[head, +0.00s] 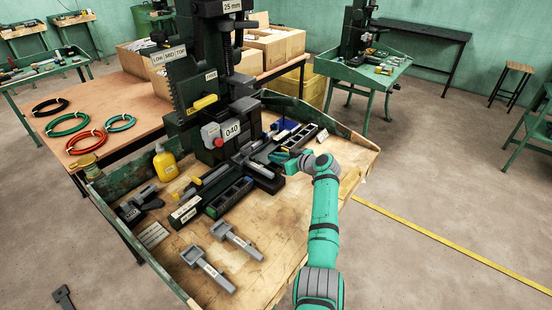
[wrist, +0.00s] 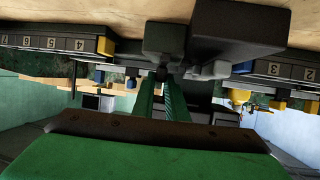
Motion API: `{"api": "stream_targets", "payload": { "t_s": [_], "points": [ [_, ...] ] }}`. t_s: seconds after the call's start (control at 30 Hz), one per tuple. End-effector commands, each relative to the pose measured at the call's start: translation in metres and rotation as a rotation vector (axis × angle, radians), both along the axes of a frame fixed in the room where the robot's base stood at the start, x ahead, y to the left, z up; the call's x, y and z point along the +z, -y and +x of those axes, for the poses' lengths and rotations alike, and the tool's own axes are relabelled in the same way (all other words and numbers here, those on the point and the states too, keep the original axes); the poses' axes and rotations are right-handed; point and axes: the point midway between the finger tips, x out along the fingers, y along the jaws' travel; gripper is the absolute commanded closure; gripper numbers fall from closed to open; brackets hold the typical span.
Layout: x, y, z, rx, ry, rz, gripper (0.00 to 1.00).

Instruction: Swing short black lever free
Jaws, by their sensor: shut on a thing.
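My gripper (head: 284,157) is at the right end of the press's low bed, reaching in from the right. In the wrist view its two green fingers (wrist: 161,84) are close together, shut on a small dark rounded end, which looks like the short black lever (wrist: 161,73). The rest of that lever is hard to tell from the dark block around it. In the head view the lever is not clear behind the gripper. The black press (head: 228,100) stands upright, with a grey box marked 040 (head: 232,129) and a red button (head: 211,131).
Numbered dark racks (wrist: 55,43) lie at both sides in the wrist view. A dark slotted rack (head: 295,141) lies just behind my gripper.

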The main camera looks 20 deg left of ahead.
Motion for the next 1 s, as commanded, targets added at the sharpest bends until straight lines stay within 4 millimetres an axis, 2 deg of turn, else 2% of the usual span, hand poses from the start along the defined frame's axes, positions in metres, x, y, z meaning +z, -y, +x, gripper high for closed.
{"api": "stream_targets", "payload": {
  "t_s": [0.3, 0.8, 0.83, 0.9, 1.0],
  "points": [
    [-0.002, 0.0009, 0.0009, 0.063, -0.004, -0.002, 1.0],
    [-0.0031, 0.0004, 0.0004, 0.074, -0.004, -0.004, 1.0],
    [-0.0031, 0.0004, 0.0004, 0.074, -0.004, -0.004, 0.85],
    [-0.0029, 0.0003, 0.0004, 0.074, -0.004, -0.004, 0.69],
    [-0.0022, 0.0002, 0.0006, 0.074, -0.002, -0.003, 0.69]
  ]
}}
